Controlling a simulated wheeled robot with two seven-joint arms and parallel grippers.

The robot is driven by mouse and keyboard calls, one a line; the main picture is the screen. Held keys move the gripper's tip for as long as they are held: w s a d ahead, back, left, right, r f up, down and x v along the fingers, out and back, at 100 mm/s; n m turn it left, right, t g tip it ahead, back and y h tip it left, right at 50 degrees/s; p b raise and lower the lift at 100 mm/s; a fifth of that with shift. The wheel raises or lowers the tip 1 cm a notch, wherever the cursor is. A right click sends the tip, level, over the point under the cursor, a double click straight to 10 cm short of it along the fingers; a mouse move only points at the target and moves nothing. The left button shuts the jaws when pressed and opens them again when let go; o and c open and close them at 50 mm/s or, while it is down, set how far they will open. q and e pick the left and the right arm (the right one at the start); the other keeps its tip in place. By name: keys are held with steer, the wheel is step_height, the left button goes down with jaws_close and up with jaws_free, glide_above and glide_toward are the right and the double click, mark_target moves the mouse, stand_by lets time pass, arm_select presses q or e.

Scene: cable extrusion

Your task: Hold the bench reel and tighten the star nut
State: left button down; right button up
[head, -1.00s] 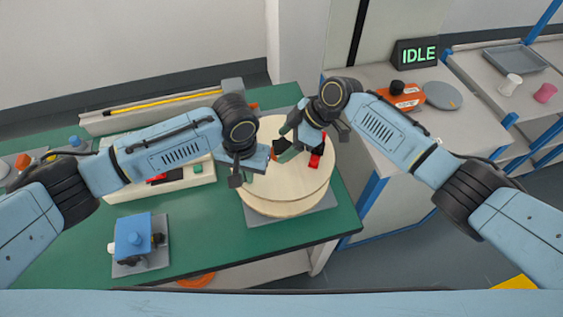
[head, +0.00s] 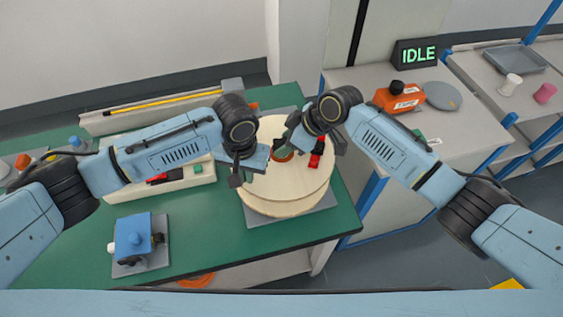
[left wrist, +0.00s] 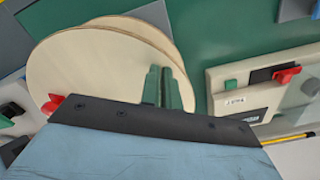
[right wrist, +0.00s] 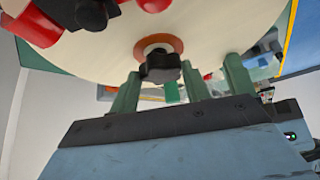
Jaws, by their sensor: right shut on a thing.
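The bench reel (head: 290,190) is a pale wooden drum lying flat on a grey plate on the green bench. My left gripper (head: 240,178) is at its left rim. In the left wrist view, its green fingers (left wrist: 168,88) stand close together across the reel's flange edge (left wrist: 90,62). The black star nut (right wrist: 160,66) sits on the orange hub at the reel's centre in the right wrist view. My right gripper (right wrist: 162,90) has its fingers either side of the nut and is shut on it. In the head view the nut is hidden by this gripper (head: 288,145).
A red and black clamp piece (head: 317,155) sits on the reel beside my right gripper. A blue device (head: 134,238) stands front left. A pale box with red and green parts (head: 195,177) lies behind it. A side table at right holds an orange tool (head: 400,98) and a sign reading IDLE (head: 415,53).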

arm_select(q)
steer(key=shift+s+a+f, duration=0.1)
steer(key=shift+s+f, duration=0.15)
steer(key=shift+f, duration=0.1)
arm_select(e)
steer(key=m+t+h, duration=0.1)
steer(key=m+t, duration=0.1)
steer(key=m, duration=0.2)
steer(key=shift+f, duration=0.1)
steer(key=m+t+h, duration=0.1)
steer(key=m, duration=0.2)
steer(key=shift+t, duration=0.3)
arm_select(q)
steer(key=shift+w, duration=0.1)
arm_select(e)
steer(key=o, duration=0.9)
steer(key=shift+w+d, duration=0.1)
steer(key=shift+w, duration=0.1)
steer(key=shift+s, duration=0.1)
steer(key=shift+r, duration=4.05)
